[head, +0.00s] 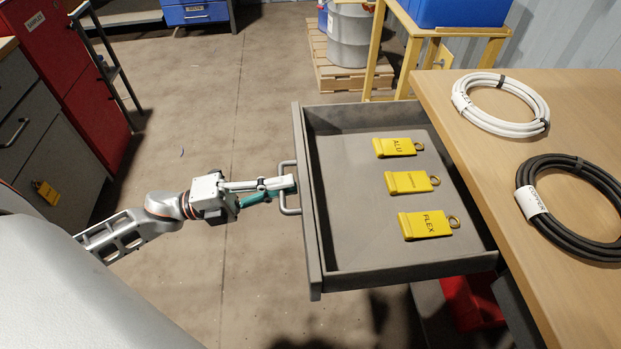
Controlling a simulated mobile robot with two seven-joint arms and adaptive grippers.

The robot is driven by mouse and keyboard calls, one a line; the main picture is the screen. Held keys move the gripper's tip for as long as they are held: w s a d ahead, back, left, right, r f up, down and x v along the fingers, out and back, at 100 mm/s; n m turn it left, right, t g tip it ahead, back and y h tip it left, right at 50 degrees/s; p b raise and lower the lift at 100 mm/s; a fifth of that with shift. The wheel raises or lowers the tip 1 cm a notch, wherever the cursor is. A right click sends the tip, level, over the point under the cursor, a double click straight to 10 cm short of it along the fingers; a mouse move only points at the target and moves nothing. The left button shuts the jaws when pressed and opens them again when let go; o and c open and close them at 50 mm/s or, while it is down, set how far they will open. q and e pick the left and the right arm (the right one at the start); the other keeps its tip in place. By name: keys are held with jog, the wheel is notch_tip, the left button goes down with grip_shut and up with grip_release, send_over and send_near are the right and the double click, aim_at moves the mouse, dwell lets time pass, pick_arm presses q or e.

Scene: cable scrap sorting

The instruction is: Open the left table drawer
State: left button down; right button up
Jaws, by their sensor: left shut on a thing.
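The left table drawer (347,284) is grey and stands pulled well out from the left side of the wooden table (572,108). Its inside shows. Three yellow tags with rings lie in it: ALU (394,147), a middle one with small lettering (408,183), and FLEX (425,225). My left gripper (288,184) is at the drawer's front and shut on the metal drawer handle (284,202). My right gripper is not in view.
A white cable coil (480,116) and a black cable coil (527,202) lie on the table. A red container (470,306) sits below the drawer. A grey cabinet (40,150) and red cabinet (84,120) stand at left.

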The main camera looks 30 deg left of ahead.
pick_arm(q)
jog(key=shift+r+v, duration=0.2)
jog(key=shift+v, duration=0.9)
jog(key=c, duration=2.4)
grip_release()
jog(key=shift+c, duration=0.2)
jog(key=shift+a, duration=0.1)
jog(key=v, duration=1.2)
